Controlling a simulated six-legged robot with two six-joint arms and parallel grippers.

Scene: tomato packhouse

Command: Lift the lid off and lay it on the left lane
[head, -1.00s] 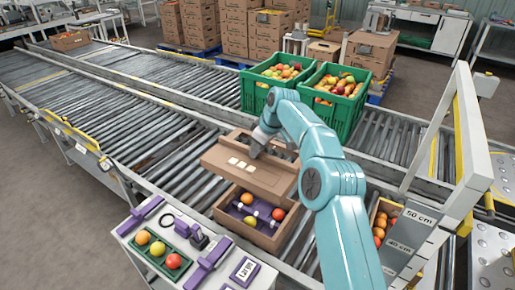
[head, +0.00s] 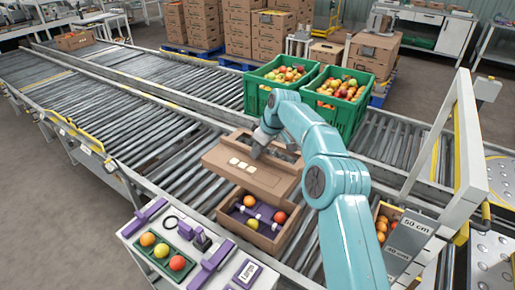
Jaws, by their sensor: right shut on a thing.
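The lid (head: 267,181) is a flat brown cardboard piece with a few pale labels. It is slightly tilted in view, above and behind an open carton (head: 262,241). The carton holds several red, orange and yellow tomatoes (head: 251,201) on a purple insert. My right gripper (head: 257,151) is shut on the lid near its far side; the fingertips are partly hidden by the wrist. The left roller lane (head: 115,115) stretches away to the left, its rollers bare near the carton. My left gripper is out of view.
Two green crates of tomatoes (head: 262,98) stand behind my right arm. A small white table (head: 135,237) with a green tomato tray and purple holders is in front. A grey post with a 50 cm sign (head: 415,225) stands at right.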

